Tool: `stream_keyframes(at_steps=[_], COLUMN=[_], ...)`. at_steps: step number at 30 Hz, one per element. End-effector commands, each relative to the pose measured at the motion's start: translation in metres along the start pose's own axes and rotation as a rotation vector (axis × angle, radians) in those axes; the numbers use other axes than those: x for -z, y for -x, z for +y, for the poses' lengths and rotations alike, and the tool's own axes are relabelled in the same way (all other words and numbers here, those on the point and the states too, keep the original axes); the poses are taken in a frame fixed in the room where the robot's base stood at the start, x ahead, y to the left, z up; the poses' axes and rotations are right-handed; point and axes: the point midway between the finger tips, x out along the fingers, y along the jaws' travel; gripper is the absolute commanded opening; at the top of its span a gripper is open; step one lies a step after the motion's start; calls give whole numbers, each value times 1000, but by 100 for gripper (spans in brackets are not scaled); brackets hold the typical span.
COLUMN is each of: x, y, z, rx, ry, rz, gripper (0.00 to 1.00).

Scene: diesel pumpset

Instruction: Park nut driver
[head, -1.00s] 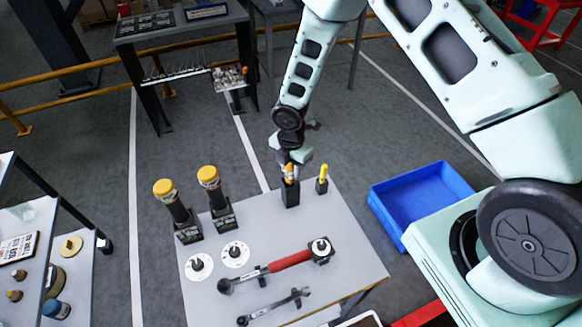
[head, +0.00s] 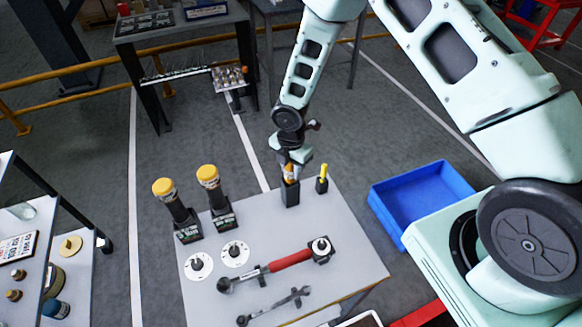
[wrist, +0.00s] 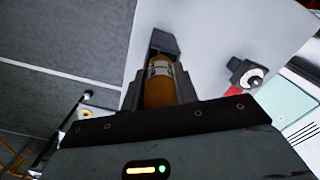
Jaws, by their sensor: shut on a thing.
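The nut driver (head: 289,174) has an orange-yellow handle and stands about upright at the far edge of the grey table. My gripper (head: 290,167) is shut on that handle from above. The handle also shows in the wrist view (wrist: 161,85), between the dark jaws (wrist: 160,97). Just below it stands a black holder (head: 290,194). The driver's lower part is hidden, and it appears to be inside or directly over the holder; I cannot tell how deep it sits.
A small holder with a yellow-handled tool (head: 322,179) stands close to the right. Two yellow-capped black tools (head: 172,200) (head: 215,190) stand left. A red-handled wrench (head: 285,264) and a spanner (head: 273,307) lie in front. A blue bin (head: 420,200) is beside the table (head: 345,250).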

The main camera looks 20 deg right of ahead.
Motion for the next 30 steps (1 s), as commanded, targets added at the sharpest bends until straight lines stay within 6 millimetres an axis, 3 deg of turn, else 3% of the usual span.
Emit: stream_keyframes(at_steps=[24, 25, 27, 30], x=[0, 0, 0, 0], y=[-16, -16, -16, -16], z=[0, 0, 0, 0], rx=[0, 0, 0, 0], ry=[0, 0, 0, 0], rz=[0, 0, 0, 0], gripper=[0, 32, 52, 55])
